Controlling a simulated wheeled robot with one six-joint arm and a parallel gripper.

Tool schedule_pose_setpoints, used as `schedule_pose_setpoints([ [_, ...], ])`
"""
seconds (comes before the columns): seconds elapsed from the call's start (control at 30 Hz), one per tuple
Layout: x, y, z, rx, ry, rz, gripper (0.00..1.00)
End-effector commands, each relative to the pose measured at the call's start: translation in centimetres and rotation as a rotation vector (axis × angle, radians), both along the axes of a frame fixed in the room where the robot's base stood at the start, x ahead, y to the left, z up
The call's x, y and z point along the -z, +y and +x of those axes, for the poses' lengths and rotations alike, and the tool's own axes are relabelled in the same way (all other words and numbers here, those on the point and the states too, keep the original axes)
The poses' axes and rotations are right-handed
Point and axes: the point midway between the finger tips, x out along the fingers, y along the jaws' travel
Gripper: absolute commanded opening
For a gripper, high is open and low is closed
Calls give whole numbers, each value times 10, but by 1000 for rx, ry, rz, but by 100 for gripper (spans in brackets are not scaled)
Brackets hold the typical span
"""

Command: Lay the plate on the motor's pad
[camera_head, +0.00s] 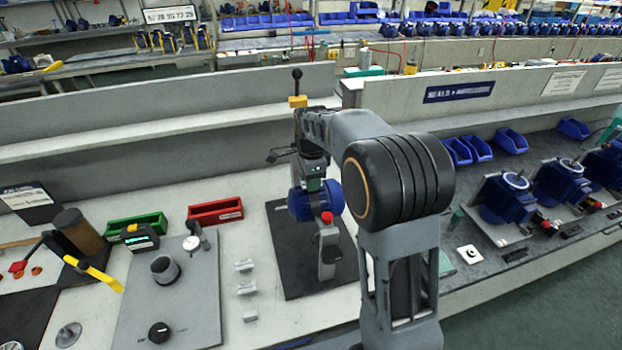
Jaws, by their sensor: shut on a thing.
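My gripper (313,182) hangs from my wrist over the blue motor (328,200). Its fingers are mostly hidden by my arm and the motor. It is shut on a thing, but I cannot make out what. The motor stands on a dark mat (292,278), with a red cap (327,217) and a grey part (327,255) at its near side. The motor's pad is hidden from this view. I cannot pick out the plate clearly.
Left of the mat are several small grey blocks (245,288), a grey board (192,300) with a knob, a red bin (215,212) and a green bin (133,228). A yellow-handled tool (95,273) lies farther left. More motors (507,198) stand at right.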

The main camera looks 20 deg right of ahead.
Motion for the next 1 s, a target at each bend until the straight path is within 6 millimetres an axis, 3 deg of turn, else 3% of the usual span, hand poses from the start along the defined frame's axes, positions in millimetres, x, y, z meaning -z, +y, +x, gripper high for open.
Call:
schedule_pose_setpoints([
  [0.33,3,0,0,0,0,0,19],
  [0.37,3,0,0,0,0,0,35],
  [0.63,3,0,0,0,0,0,60],
  [0.8,3,0,0,0,0,0,62],
  [0.93,3,0,0,0,0,0,74],
  [1.0,3,0,0,0,0,0,75],
])
